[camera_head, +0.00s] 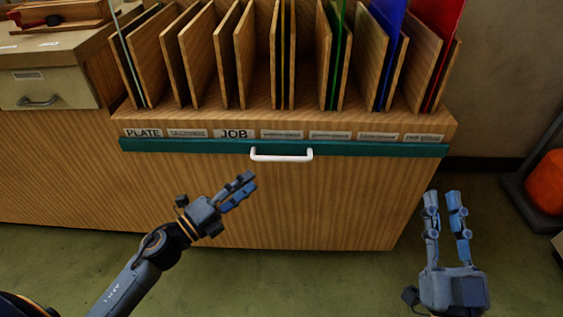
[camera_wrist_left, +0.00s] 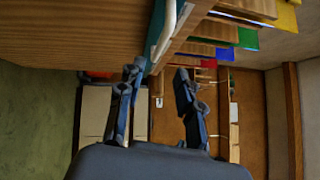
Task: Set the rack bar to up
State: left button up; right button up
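The rack bar is a teal strip (camera_head: 200,146) across the front of the wooden rack, just below the row of labels. A white handle (camera_head: 281,155) sits at its middle. The teal strip (camera_wrist_left: 153,30) and the handle (camera_wrist_left: 166,32) also show in the left wrist view, ahead of the fingers. My left gripper (camera_head: 248,184) is open and empty, below and left of the handle in the head view, apart from it. My right gripper (camera_head: 443,196) is open and empty, to the right of the rack front and away from the bar.
Wooden dividers (camera_head: 204,55) hold coloured glass sheets, including blue (camera_head: 385,30) and red (camera_head: 440,25), above the bar. A drawer unit (camera_head: 45,85) stands at left. An orange object (camera_head: 546,182) is at the right edge. The green floor (camera_head: 330,285) in front is clear.

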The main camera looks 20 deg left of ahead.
aim_at(280, 157)
pick_arm(q)
jog(key=x, duration=1.1)
jog(key=shift+w+d+f, duration=0.1)
grip_shut()
